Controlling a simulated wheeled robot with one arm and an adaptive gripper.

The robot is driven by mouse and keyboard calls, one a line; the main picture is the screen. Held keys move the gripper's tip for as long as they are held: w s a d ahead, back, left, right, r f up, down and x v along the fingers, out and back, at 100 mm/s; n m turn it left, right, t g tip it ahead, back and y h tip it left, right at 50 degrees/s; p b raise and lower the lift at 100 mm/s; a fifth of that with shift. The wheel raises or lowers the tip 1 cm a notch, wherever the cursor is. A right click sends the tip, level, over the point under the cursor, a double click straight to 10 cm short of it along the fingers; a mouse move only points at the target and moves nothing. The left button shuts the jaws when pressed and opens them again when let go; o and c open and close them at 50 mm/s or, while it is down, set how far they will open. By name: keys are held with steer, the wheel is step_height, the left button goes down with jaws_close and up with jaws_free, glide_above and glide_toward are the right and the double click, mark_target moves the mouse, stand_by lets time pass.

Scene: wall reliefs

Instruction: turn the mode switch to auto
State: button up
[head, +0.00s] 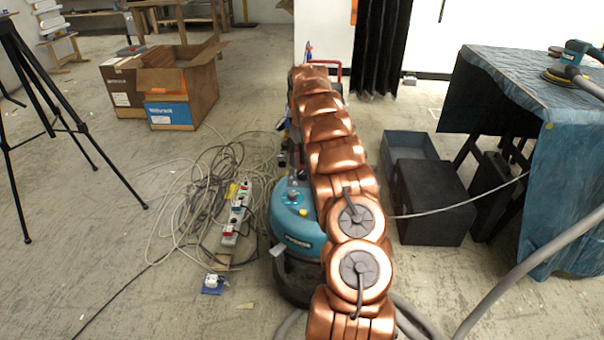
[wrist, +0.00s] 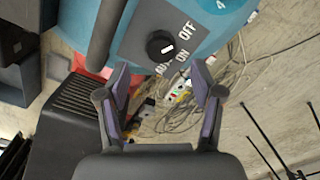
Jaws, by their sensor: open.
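The mode switch is a round black knob (wrist: 160,46) on a grey label plate (wrist: 150,25) on the teal vacuum machine (wrist: 212,18). OFF, ON and a partly hidden AUTO are printed around its right and lower sides. A small white mark shows on the knob; its exact direction is hard to tell. My gripper (wrist: 160,84) is open and empty, its two fingers apart below the knob in the wrist view and not touching it. In the head view, the teal machine (head: 303,232) stands on the floor, partly hidden by my copper arm, which also hides my gripper.
Tangled cables (head: 205,190) and a power strip (head: 236,212) lie left of the machine. Dark boxes (head: 430,203) and a cloth-covered table (head: 560,150) stand right. A tripod (head: 50,110) and cardboard boxes (head: 178,85) are at the left. A grey hose (head: 540,255) crosses at right.

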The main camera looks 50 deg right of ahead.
mark_target(302, 171)
step_height(302, 171, down, 6)
steer(key=shift+r+b, duration=0.15)
steer(key=shift+b, duration=0.35)
steer(key=shift+a, duration=0.1)
steer(key=c, duration=1.1)
